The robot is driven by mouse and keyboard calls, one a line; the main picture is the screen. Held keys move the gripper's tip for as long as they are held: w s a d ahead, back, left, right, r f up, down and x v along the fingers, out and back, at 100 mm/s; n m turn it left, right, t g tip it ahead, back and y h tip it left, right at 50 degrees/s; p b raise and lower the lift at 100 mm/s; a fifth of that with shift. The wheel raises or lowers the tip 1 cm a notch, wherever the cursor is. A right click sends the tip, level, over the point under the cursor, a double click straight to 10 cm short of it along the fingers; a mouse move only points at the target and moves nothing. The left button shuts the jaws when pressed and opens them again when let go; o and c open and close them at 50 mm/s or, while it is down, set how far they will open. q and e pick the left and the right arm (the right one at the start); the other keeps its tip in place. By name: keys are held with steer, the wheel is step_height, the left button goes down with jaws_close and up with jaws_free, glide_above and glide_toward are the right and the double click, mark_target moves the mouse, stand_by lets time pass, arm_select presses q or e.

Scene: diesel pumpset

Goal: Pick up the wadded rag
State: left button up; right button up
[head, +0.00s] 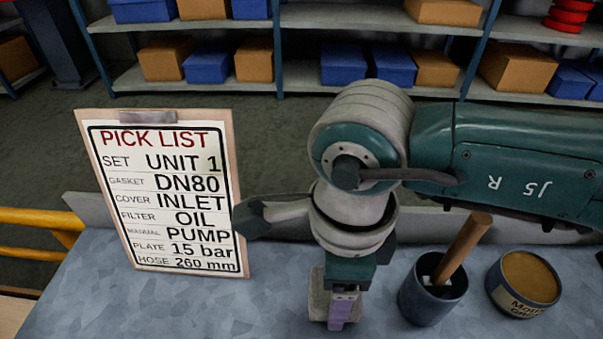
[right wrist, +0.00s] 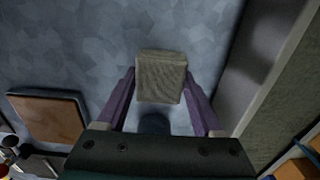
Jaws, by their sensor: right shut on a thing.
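The wadded rag (right wrist: 161,77) is a grey-beige, blocky bundle of woven cloth. In the right wrist view it sits between the two purple fingers of my right gripper (right wrist: 160,98), which is shut on it. In the head view the right gripper (head: 343,308) points down over the bench, and part of the rag (head: 318,302) shows beside the fingers; the rest is hidden by them. I cannot tell whether the rag touches the bench top or is just above it. My left gripper is not in view.
A pick-list clipboard (head: 165,200) stands upright at left on the blue-grey bench (head: 270,290). A dark pot (head: 428,303) holding a wooden-handled tool and a round tin (head: 524,283) stand right of the gripper. Shelves with boxes are behind.

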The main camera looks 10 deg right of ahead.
steer(key=shift+r, duration=0.15)
step_height(320, 180, up, 20)
steer(key=p, duration=0.1)
steer(key=shift+p, duration=0.35)
steer(key=o, duration=0.8)
steer(key=shift+c, duration=0.2)
steer(key=c, duration=0.6)
steer(key=shift+f, duration=0.25)
